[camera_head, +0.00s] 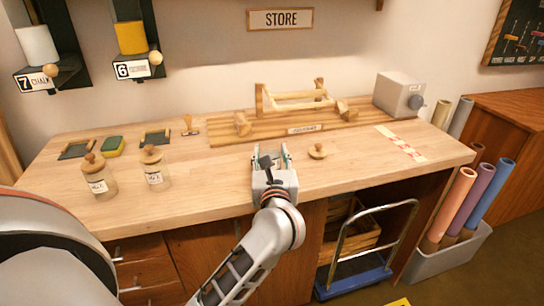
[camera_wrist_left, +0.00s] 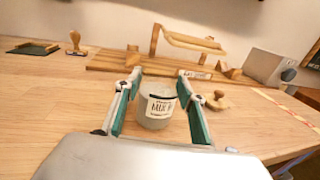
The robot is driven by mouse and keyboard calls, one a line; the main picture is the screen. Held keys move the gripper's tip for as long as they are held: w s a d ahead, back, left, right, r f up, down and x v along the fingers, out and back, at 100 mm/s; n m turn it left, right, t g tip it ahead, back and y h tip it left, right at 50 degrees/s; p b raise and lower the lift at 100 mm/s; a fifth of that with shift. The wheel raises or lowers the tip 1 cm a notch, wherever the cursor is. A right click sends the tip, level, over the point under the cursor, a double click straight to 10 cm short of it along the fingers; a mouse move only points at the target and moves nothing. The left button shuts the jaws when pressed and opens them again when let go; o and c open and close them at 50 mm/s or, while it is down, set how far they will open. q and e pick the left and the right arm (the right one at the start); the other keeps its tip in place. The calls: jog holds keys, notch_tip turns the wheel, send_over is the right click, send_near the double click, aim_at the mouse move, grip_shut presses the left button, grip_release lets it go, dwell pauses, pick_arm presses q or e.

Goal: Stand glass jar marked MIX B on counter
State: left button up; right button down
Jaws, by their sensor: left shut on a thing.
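The glass jar with the label MIX B (camera_wrist_left: 157,110) is between the fingers of my left gripper (camera_wrist_left: 158,104) in the left wrist view. The jar looks upright with its label facing me. The gripper is shut on it, with a green-padded finger on each side. In the head view my left gripper (camera_head: 272,160) is over the front middle of the wooden counter (camera_head: 215,185) and hides most of the jar. I cannot tell whether the jar's base touches the counter. My right gripper is not in view.
Two lidded jars (camera_head: 99,178) (camera_head: 155,170) stand at the counter's left. A loose wooden lid (camera_head: 317,152) lies just right of my gripper. A wooden rack (camera_head: 292,100) and a grey box (camera_head: 399,93) are behind. Red-marked tape (camera_head: 400,145) lies at the right.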

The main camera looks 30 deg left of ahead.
pick_arm(q)
jog(key=shift+f, duration=0.1)
jog(key=shift+f, duration=0.2)
jog(key=o, duration=1.2)
jog(key=shift+c, duration=0.2)
jog(key=shift+o, duration=0.6)
